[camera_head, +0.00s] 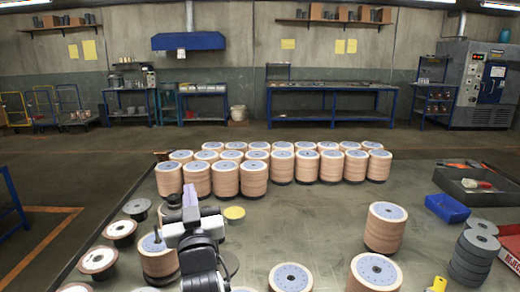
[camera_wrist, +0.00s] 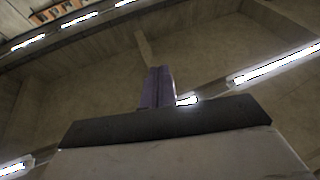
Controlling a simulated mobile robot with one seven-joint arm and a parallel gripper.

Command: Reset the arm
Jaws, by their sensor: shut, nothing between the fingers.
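My gripper (camera_head: 190,192) is raised over the left part of the table in the head view, with its purple fingers pointing up. In the wrist view the fingers (camera_wrist: 157,88) are pressed together with nothing between them. My arm hides part of the table at the lower left. Rows of stacked flap discs (camera_head: 253,177) stand on the table (camera_head: 310,215) beyond my gripper.
Single stacks stand at the right (camera_head: 385,228) and at the front (camera_head: 291,278). A blue bin (camera_head: 447,208), a dark tray (camera_head: 470,197) and grey discs (camera_head: 475,255) are at the right. Flanged spools (camera_head: 98,262) line the left edge. The table's middle is clear.

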